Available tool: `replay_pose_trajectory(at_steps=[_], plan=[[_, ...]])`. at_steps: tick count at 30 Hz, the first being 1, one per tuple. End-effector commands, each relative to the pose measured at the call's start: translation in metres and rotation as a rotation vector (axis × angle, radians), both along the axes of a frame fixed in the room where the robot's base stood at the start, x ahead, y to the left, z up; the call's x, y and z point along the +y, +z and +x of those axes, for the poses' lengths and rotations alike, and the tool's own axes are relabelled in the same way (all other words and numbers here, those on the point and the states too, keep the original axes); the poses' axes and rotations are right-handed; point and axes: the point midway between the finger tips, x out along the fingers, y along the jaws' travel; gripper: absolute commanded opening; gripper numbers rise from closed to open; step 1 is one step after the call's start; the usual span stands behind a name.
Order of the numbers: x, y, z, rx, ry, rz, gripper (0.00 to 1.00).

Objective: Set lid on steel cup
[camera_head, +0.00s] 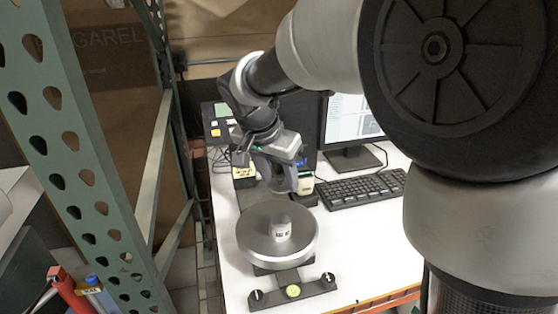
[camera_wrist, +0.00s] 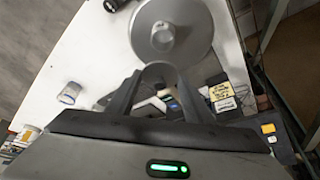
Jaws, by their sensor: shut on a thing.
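The steel cup (camera_head: 281,229) stands upright on a round metal plate (camera_head: 252,238), with a dark-marked label on its side. In the wrist view the cup (camera_wrist: 163,36) shows near the top, ahead of my fingers. My gripper (camera_head: 281,187) is behind and above the plate in the head view, apart from the cup. In the wrist view my gripper (camera_wrist: 158,80) is shut on a grey, round-edged piece (camera_wrist: 158,68), seemingly the lid. The fingers hide part of it, and it is too small to make out in the head view.
A keyboard (camera_head: 360,190) and monitor (camera_head: 352,125) stand right of my gripper. Yellow boxes (camera_head: 244,176) are to its left. A small pale jar (camera_wrist: 70,92) stands on the white table. A dark stand foot with knobs (camera_head: 293,291) juts in front of the plate.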

Motion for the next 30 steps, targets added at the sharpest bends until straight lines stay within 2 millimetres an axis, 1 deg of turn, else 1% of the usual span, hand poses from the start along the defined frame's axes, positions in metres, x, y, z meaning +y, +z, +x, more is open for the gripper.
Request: replay_pose_trajectory(at_steps=[9,11,30], plan=[[0.0,-0.002,0.0,-0.002,0.0,0.001,0.25],[0.0,-0.006,0.0,0.0,0.0,0.001,0.25],[0.0,-0.068,0.0,0.0,0.0,0.0,0.25]])
